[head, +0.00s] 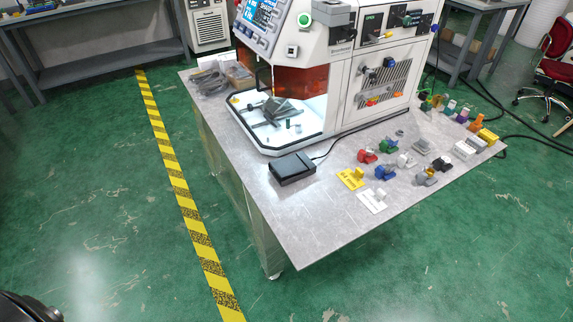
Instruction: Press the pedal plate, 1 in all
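The black pedal (292,168) lies on the grey table top, near its left edge, in front of the white machine. Its flat plate faces up, and a black cable runs from it to the right along the machine's base. Nothing rests on the pedal. Neither of my grippers shows in the head view.
The white machine (340,88) stands behind the pedal, with a lit open bay. Several small coloured parts, a yellow tag (350,179) and a white tag (371,201) lie to the right. The table's (300,232) front is bare. Green floor (110,200) with a yellow-black stripe is open at left.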

